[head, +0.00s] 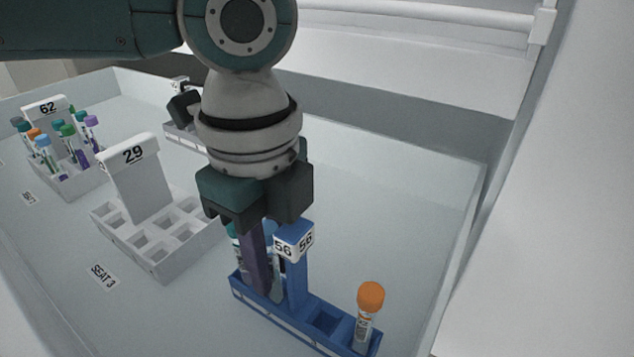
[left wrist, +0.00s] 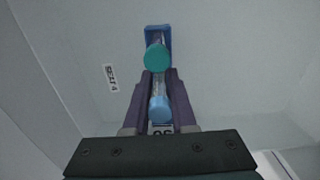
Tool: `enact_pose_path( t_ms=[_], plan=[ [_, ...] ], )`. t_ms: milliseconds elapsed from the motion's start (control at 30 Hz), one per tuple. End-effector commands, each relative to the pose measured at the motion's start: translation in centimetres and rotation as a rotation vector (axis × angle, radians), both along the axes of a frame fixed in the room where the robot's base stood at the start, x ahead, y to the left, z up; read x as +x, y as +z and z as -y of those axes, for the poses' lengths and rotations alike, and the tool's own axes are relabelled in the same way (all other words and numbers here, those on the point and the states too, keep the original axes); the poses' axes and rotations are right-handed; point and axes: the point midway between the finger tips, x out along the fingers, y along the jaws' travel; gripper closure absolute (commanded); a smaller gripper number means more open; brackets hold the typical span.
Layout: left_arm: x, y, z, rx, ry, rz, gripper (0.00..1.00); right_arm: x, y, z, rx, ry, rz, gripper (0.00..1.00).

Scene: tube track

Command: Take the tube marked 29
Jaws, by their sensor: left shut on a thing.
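My left gripper (head: 262,280) points down over the blue rack marked 56 (head: 312,300). Its purple-grey fingers are shut on a blue-capped tube (left wrist: 159,107), one on each side of it in the left wrist view. The tube is mostly hidden by the fingers in the head view. A teal-capped tube (left wrist: 157,58) stands beside it in the same rack, and an orange-capped tube (head: 368,310) stands at the rack's right end. The number 29 shows on a white rack (head: 150,215) with empty slots. I cannot read a 29 on any tube. My right gripper is not in view.
A white rack marked 62 (head: 72,178) with several tubes stands at the far left. Another pale rack (head: 185,132) is partly hidden behind my arm. A seat label (head: 103,275) lies on the tray floor. The tray wall (head: 462,240) rises on the right.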

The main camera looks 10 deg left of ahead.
Motion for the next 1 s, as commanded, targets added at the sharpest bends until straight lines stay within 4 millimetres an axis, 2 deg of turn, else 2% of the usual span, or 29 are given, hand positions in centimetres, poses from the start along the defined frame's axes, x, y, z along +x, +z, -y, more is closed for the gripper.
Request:
enact_pose_path(
  t_ms=[33,300,600,800,1000],
  plan=[
    [0.0,1.5,0.0,-0.002,0.0,0.002,1.0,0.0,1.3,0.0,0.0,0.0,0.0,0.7],
    [0.0,8.0,0.0,-0.002,0.0,0.002,1.0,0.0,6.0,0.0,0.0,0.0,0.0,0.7],
    [0.1,14.8,0.0,-0.001,0.0,0.002,1.0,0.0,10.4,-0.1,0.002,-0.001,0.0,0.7],
    [0.1,17.6,0.0,0.0,0.0,0.001,1.0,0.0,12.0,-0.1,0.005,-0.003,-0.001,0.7],
    [0.0,18.5,0.0,0.0,0.0,0.0,1.0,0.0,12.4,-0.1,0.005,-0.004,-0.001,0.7]
  ],
)
